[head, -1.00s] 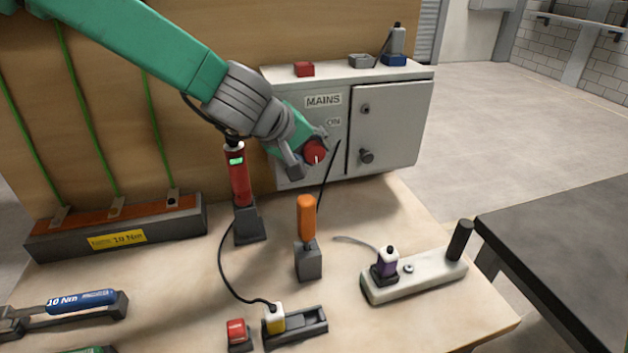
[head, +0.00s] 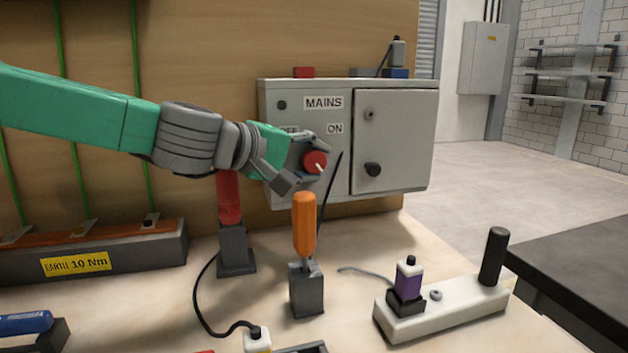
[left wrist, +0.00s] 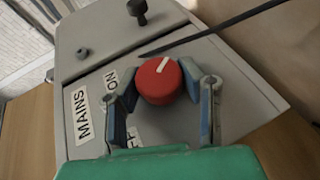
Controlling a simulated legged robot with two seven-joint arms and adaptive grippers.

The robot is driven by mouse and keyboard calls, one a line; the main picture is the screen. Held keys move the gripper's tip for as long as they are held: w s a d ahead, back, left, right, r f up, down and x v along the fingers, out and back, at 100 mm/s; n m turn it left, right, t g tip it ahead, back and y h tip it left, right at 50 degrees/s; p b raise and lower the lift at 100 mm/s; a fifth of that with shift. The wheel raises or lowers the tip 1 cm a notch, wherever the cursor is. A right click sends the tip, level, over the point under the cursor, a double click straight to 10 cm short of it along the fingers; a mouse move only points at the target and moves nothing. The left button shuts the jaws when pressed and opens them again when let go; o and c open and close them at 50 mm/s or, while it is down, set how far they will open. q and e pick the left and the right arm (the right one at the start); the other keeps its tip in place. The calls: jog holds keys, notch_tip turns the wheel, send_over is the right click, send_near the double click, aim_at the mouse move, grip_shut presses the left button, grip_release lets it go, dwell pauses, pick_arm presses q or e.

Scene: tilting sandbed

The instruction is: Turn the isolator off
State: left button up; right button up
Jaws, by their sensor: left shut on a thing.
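The isolator is a round red knob (head: 315,162) with a white pointer line, on the front of the grey MAINS box (head: 395,97). My left gripper (head: 306,165) is at the box front with its fingers shut on the knob, one on each side. The left wrist view shows the red knob (left wrist: 159,80) between the two fingertips. The pointer line lies toward the lower right in the head view. The ON label (head: 335,128) is above the knob to the right. The OFF label (head: 288,130) is above left, partly covered by my gripper. My right gripper is not in view.
An orange-handled screwdriver (head: 304,225) stands in a block in front of the box. A red tool (head: 229,198) stands upright below my left arm. A thin dark rod (head: 330,190) leans near the knob. A pale strip (head: 447,312) holds a purple item at right.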

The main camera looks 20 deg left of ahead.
pick_arm(q)
jog(key=shift+s+d+f, duration=0.1)
jog(key=shift+s+f, duration=0.05)
jog(key=shift+f, duration=0.2)
jog(key=o, duration=1)
jog(key=shift+o, duration=0.9)
jog(key=shift+s+r, duration=0.1)
jog(key=shift+a+r, duration=0.1)
jog(key=shift+a, duration=0.1)
jog(key=shift+a+r, duration=0.1)
jog(key=v, duration=0.7)
jog(key=shift+s, duration=0.15)
jog(key=shift+a, duration=0.15)
